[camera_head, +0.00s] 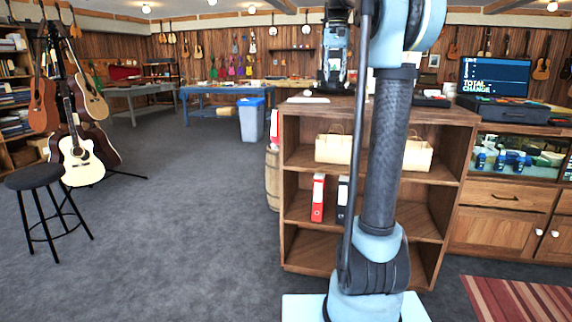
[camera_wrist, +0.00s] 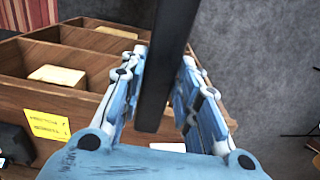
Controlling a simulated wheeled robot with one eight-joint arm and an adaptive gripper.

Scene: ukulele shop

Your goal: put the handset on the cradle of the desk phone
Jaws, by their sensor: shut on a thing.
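My gripper (camera_wrist: 165,70) is shut on a long dark bar, which looks like the handset (camera_wrist: 160,65). The bar runs up and down between the two blue fingers, and its upper end leaves the wrist view. In the head view my gripper (camera_head: 333,80) hangs pointing down just over the shelf unit's top, partly beside my arm; the handset cannot be made out clearly there. A dark object (camera_wrist: 14,144) at the left edge of the wrist view may be part of the desk phone; its cradle is not visible. My arm hides part of the top.
The wooden shelf unit (camera_head: 290,150) holds paper bags (camera_head: 335,148) and binders (camera_head: 318,198). A white object (camera_head: 308,99) lies on its top left. A yellow label (camera_wrist: 47,124) shows in the wrist view. A register (camera_head: 510,110) stands right.

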